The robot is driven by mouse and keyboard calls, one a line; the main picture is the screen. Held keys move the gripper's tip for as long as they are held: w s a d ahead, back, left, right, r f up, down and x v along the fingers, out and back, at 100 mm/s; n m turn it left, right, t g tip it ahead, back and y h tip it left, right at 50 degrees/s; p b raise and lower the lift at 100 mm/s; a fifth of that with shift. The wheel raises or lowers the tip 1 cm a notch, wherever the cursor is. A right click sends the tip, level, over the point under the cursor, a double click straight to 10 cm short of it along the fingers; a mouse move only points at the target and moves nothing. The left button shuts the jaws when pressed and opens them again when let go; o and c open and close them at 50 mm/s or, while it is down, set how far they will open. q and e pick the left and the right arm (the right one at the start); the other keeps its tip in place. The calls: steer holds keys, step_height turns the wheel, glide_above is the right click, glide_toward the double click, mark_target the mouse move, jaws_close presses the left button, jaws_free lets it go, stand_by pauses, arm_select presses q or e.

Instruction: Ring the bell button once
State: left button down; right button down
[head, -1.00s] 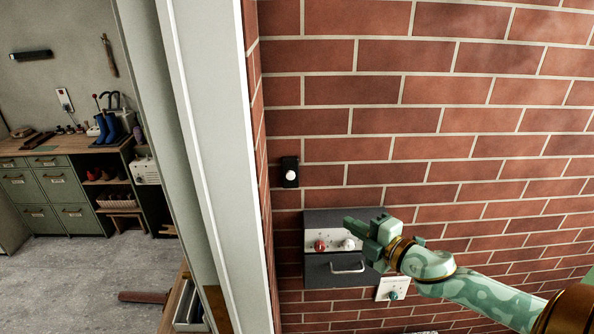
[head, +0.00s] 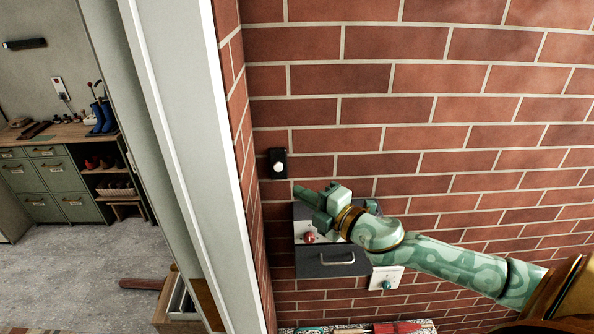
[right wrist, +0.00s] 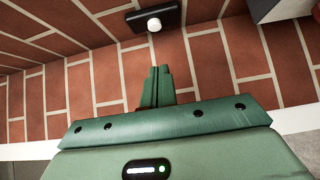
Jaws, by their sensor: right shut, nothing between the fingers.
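The bell button (head: 278,168) is a white round knob on a small black plate, fixed to the brick wall just right of the door frame. It also shows at the top of the right wrist view (right wrist: 154,24). My right gripper (head: 297,190) is shut and empty. In the head view its fingertips are a little below and right of the bell button. In the right wrist view the closed fingers (right wrist: 157,70) point toward the button, with a visible gap between them. My left gripper is not in view.
A grey wall box (head: 333,262) with a red knob (head: 309,237) and a handle hangs below my right gripper. A white socket plate (head: 387,278) is lower right. A pale door frame (head: 190,150) stands left of the button. Beyond it are green cabinets (head: 50,190) and blue boots (head: 103,117).

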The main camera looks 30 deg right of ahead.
mark_target(276, 168)
steer(key=shift+w+d+p, duration=0.25)
steer(key=shift+w+p, duration=0.15)
steer(key=shift+w, duration=1.7)
steer(key=shift+w+d+p, duration=0.2)
steer(key=shift+w+p, duration=0.15)
steer(key=shift+w, duration=1.75)
steer(key=shift+w+d, duration=0.1)
